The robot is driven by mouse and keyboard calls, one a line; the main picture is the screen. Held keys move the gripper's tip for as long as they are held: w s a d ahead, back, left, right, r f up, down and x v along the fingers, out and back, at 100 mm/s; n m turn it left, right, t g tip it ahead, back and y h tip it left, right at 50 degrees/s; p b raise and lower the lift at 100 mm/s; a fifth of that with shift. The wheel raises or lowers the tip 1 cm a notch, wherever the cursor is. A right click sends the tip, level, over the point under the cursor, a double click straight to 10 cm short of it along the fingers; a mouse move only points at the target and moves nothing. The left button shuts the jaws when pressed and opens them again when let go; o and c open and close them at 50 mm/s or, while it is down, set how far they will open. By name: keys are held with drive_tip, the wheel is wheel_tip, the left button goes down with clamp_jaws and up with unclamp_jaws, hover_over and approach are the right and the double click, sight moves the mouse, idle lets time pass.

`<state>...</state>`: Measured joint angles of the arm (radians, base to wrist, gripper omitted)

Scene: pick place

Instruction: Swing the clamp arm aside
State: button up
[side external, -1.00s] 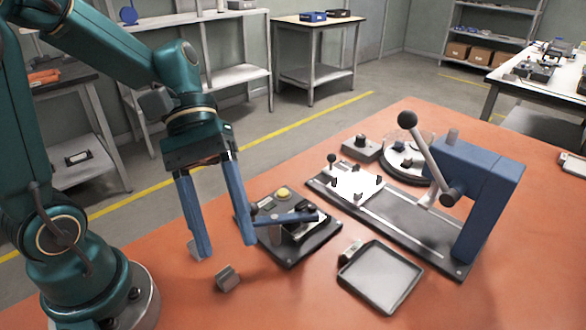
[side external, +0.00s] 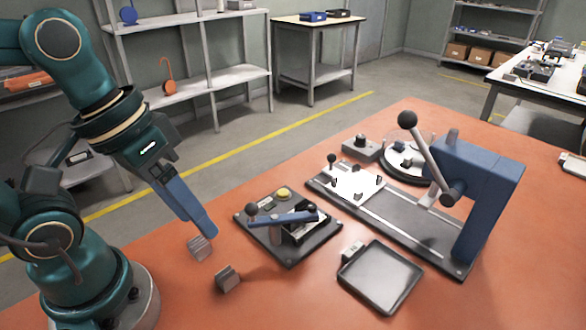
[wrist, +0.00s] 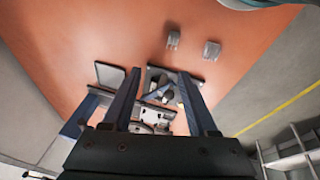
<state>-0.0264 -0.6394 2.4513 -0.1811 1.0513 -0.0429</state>
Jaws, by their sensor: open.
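The clamp arm (side external: 288,218) is a blue bar with a dark ball knob at its left end. It sits on a grey post and reaches across the small dark fixture plate (side external: 290,250), over a pale part and dark blocks. My gripper (side external: 207,236) is left of the fixture, apart from it, with its blue fingers slanting down and overlapping in the side view. In the wrist view my gripper (wrist: 159,74) has its fingers spread and empty. The fixture shows small and partly hidden between and beyond them, so the clamp arm is hard to make out there.
Two small grey blocks (side external: 227,278) (side external: 200,247) lie left of the fixture, one close by my fingertips. An empty grey tray (side external: 380,278) lies to its right. A blue lever press (side external: 480,185) stands behind on a long plate.

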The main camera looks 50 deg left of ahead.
drive_tip(key=w+a+r+y, duration=0.1)
drive_tip(key=w+a+r, duration=0.1)
drive_tip(key=w+r, duration=0.5)
drive_tip(key=shift+w+a+r+n+y, duration=0.15)
drive_tip(key=shift+w+n+y, duration=0.2)
drive_tip(key=shift+w, duration=1.55)
